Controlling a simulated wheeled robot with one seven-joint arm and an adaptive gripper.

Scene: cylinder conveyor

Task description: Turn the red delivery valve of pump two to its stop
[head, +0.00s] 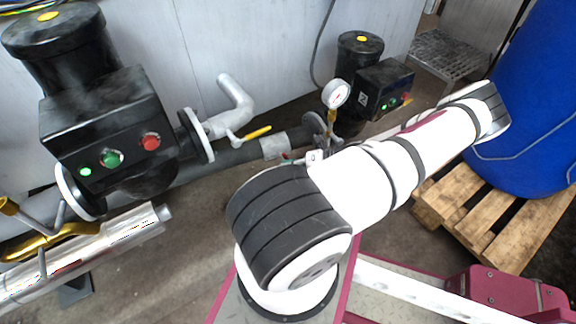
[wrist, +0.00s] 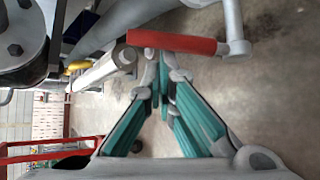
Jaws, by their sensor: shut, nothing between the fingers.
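In the wrist view the red valve lever (wrist: 178,42) lies across the upper middle, its right end joined to a grey metal stem and pipe (wrist: 234,30). My gripper (wrist: 160,72) is shut and empty, its teal-padded fingers meeting just below the lever in the picture. I cannot tell whether the fingertips touch the lever. In the head view the right pump (head: 384,86), a black unit with a small white label, stands by the wall, partly behind a gauge. My gripper and the red lever are hidden or not clear in the head view.
A pressure gauge (head: 336,94) stands beside the right pump. A yellow lever (head: 257,132) sits on the pipe between the pumps. The left pump (head: 105,125) is larger in view. A blue drum (head: 535,110) stands on a wooden pallet (head: 485,222) at the right.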

